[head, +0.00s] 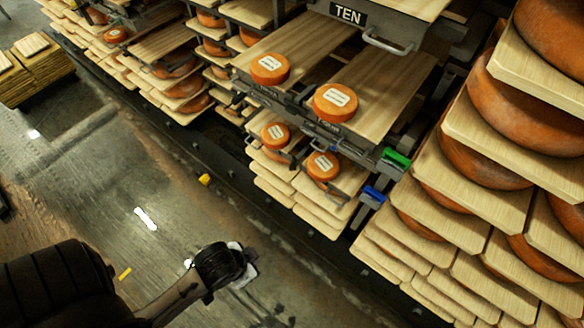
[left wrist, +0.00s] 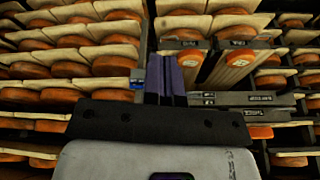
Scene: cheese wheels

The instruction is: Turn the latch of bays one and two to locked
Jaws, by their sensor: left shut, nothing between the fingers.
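A green latch handle (head: 396,158) sits at the right front corner of the middle rack's upper shelf in the head view. A blue latch handle (head: 374,195) sits lower, at the corner of the shelf below. Which bays they belong to cannot be read. My left gripper shows in the left wrist view as two purple fingers (left wrist: 172,75) pressed together, empty, in front of the racks. A blue part (left wrist: 138,80) shows just left of the fingers there, probably the blue latch. In the head view my left wrist is at the lower middle, apart from both latches; its fingers are not clear.
A sign reading TEN (head: 347,13) hangs over the upper shelf. Labelled orange cheese wheels (head: 335,101) sit on boards in the middle rack. Stacked boards with large cheeses (head: 470,165) crowd the right. The floor aisle (head: 110,170) at left is mostly clear, with a small yellow object (head: 204,179).

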